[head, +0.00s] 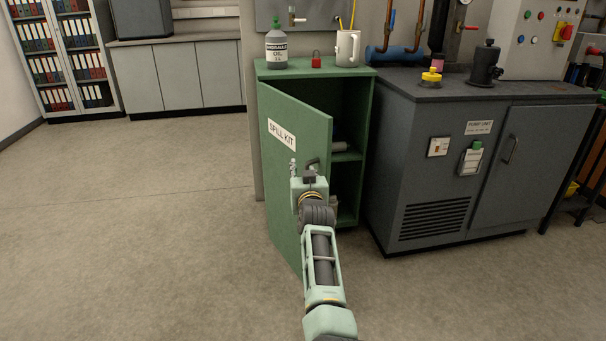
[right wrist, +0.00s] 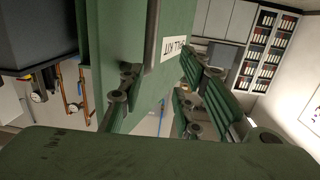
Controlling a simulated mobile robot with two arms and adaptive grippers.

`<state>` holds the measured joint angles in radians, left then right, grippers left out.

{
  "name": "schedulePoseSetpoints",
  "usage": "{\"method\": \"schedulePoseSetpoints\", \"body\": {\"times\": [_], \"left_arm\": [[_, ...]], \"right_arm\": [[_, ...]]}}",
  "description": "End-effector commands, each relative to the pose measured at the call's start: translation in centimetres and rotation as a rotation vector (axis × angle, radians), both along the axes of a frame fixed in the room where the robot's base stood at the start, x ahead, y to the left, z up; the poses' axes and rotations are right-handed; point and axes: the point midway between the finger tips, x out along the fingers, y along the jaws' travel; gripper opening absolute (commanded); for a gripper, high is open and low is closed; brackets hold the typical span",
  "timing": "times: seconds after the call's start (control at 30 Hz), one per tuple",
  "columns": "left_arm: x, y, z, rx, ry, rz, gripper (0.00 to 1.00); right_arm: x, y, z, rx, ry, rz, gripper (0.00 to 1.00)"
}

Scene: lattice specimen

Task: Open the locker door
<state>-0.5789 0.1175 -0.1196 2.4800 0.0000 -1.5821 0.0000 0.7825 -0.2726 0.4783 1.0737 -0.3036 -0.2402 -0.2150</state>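The green locker (head: 361,111) stands in the middle of the head view. Its door (head: 283,195), labelled SPILL KIT (head: 282,135), is swung partly out, and the shelf inside shows. My right gripper (head: 303,166) is at the outer face of the door, near its free edge. Its fingers look spread apart. In the right wrist view, the gripper (right wrist: 158,78) shows its fingers on both sides with a gap between them, and the door (right wrist: 130,30) appears upside down beyond. My left gripper is out of view.
The dark pump unit (head: 420,190) is close on the right. The floor (head: 150,210) left of the door is clear.

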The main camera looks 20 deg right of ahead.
Motion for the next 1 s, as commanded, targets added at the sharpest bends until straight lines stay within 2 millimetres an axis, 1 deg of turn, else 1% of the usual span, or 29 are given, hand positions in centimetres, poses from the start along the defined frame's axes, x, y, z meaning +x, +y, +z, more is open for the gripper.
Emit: {"method": "schedulePoseSetpoints", "body": {"times": [0.03,0.2,0.23,0.3,0.37,0.47,0.57,0.6,0.67,0.7,0.77,0.8,0.83,0.9,1.0], "left_arm": [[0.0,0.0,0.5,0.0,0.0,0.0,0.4],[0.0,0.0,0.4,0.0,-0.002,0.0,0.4],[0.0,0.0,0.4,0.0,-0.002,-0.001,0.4],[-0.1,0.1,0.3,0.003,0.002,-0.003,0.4],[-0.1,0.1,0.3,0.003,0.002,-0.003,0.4],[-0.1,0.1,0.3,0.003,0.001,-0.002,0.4],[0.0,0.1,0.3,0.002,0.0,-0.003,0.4],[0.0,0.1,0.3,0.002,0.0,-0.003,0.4],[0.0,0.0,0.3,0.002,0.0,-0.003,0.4],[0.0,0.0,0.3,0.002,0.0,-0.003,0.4],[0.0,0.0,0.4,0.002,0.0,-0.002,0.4],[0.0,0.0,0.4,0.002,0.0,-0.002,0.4],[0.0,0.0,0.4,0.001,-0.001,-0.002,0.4],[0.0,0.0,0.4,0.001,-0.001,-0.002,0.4],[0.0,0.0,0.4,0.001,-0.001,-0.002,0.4]], "right_arm": [[0.0,0.0,0.2,-0.001,0.001,0.0,0.31],[0.0,0.0,0.0,-0.001,0.001,0.0,0.31],[0.0,0.0,0.0,-0.001,0.001,0.0,0.3],[-0.1,-0.1,-0.2,-0.001,0.004,-0.001,0.24],[-0.6,-0.6,-0.9,-0.003,0.019,-0.005,0.19],[-2.6,-2.2,-3.7,-0.012,0.077,-0.017,0.1],[-6.7,-4.2,-8.1,-0.024,0.184,-0.03,0.01],[-8.8,-4.9,-9.9,-0.03,0.234,-0.032,0.0],[-12.1,-5.4,-12.4,-0.035,0.31,-0.028,0.0],[-14.3,-5.5,-13.9,-0.039,0.36,-0.021,0.0],[-17.9,-5.3,-15.9,-0.044,0.436,-0.008,0.0],[-20.3,-5.0,-17.1,-0.045,0.485,0.004,0.0],[-22.0,-4.7,-17.9,-0.046,0.521,0.014,0.0],[-25.6,-3.8,-19.4,-0.046,0.595,0.039,0.0],[-29.8,-2.6,-20.7,-0.044,0.678,0.068,0.0]]}}
